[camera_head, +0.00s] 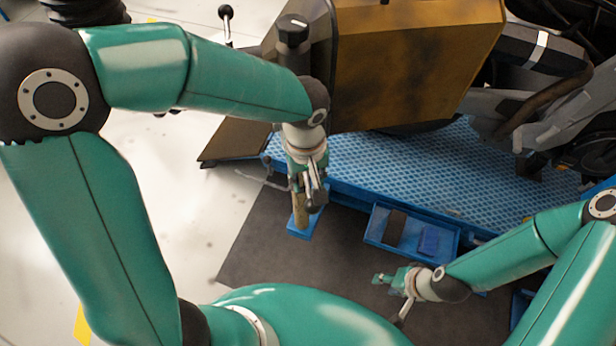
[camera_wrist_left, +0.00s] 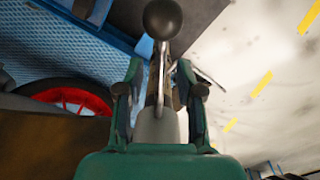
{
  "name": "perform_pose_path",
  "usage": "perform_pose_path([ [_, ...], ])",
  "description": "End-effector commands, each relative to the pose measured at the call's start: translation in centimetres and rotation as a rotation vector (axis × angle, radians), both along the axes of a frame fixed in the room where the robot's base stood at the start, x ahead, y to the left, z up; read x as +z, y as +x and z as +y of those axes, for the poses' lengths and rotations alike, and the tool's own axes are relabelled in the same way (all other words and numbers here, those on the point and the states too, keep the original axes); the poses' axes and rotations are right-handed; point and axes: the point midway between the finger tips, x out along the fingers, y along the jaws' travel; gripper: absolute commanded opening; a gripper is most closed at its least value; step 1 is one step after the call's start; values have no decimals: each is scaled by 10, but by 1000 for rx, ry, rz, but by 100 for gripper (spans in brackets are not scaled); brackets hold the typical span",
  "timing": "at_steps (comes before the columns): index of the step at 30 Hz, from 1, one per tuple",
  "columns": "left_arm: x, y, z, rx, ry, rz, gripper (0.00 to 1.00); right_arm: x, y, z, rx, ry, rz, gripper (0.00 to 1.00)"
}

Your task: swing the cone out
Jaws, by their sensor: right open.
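A large gold-brown fairing (camera_head: 415,65) with a dark edge stands over the blue platform; I cannot tell for sure if it is the cone. My left gripper (camera_head: 308,182) is in front of its lower left corner, by an upright tan post (camera_head: 300,212). In the left wrist view, the left fingers (camera_wrist_left: 160,92) stand apart on either side of a slim rod, with a black ball knob (camera_wrist_left: 162,18) beyond. Contact with the rod is not clear. My right gripper (camera_head: 388,279) is open and appears empty at the lower right, over the dark mat.
The blue textured platform (camera_head: 440,170) runs across the right. A blue tray (camera_head: 378,241) with dark pieces is at its front edge. Another black-knobbed lever (camera_head: 226,14) stands at the top.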

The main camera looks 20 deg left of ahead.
Motion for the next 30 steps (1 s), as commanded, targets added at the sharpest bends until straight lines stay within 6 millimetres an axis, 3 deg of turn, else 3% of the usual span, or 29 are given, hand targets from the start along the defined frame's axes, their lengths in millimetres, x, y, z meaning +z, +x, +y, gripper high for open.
perform_pose_path([
  [9, -2, 0, 0, 0, 0, 1, 35, 0, 0, 0, 0, 0, 0, 41],
  [15, -2, 0, 0, 0, 0, 1, 2, 0, 0, 0, 0, 0, 0, 41],
  [16, -2, 0, 0, 0, 0, 1, 0, 0, 0, 0, 0, 0, 0, 41],
  [30, -1, 2, -1, -9, 0, 1, 0, 1, 0, 0, 0, 0, 0, 41],
])
